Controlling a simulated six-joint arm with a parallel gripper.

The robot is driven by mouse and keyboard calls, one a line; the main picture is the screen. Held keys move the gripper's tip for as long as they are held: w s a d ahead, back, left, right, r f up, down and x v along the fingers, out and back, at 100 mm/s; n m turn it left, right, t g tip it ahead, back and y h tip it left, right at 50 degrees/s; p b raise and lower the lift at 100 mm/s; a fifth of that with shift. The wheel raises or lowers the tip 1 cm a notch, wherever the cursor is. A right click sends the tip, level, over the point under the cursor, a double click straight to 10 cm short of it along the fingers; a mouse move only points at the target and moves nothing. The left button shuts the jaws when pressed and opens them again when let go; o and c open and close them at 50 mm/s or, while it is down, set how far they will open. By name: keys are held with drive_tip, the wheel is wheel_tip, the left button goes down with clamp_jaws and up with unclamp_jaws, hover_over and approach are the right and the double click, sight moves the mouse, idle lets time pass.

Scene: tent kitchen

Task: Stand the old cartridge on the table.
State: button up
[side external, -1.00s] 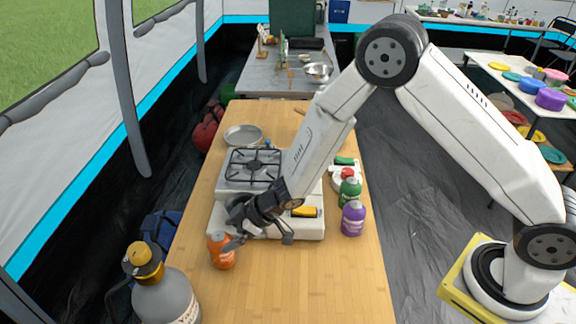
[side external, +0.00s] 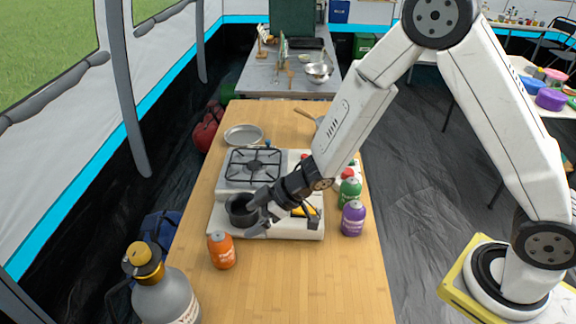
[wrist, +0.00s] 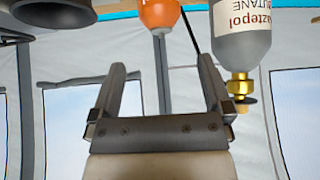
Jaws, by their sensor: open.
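An orange cartridge (side external: 221,252) stands upright on the wooden table (side external: 300,285), in front of the stove's left corner. It also shows at the top of the wrist view (wrist: 160,14), partly cut off. My gripper (side external: 264,222) is open and empty, apart from the cartridge, to its right and near the stove's front. Its two spread fingers show in the wrist view (wrist: 160,90) with nothing between them. A green cartridge (side external: 350,192) and a purple cartridge (side external: 352,219) stand right of the stove. I cannot tell by looks which one is old.
The two-part camping stove (side external: 222,222) has a burner grate (side external: 254,167) and a dark round cup-like part (side external: 238,209). A pan (side external: 243,135) lies behind. A large grey gas bottle (side external: 165,295) stands at the front left, also in the wrist view (wrist: 242,40). The table's front is clear.

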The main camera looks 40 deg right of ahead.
idle(0.4)
drive_tip(key=s+d+r+m+h, duration=0.2)
drive_tip(key=d+r+m+h, duration=0.1)
drive_tip(key=d, duration=0.3)
drive_tip(key=s+d+r+m+h, duration=0.2)
drive_tip(key=d+m+h, duration=0.1)
drive_tip(key=d, duration=0.4)
drive_tip(key=s+d+r+m+g, duration=0.1)
drive_tip(key=s+d+m, duration=0.1)
drive_tip(key=s, duration=0.4)
drive_tip(key=s+d+r+m+g+h, duration=0.1)
drive_tip(key=s+d+m+g, duration=0.1)
drive_tip(key=s, duration=0.3)
drive_tip(key=shift+s+d+r, duration=0.15)
drive_tip(key=shift+s+d, duration=0.15)
drive_tip(key=shift+s, duration=0.05)
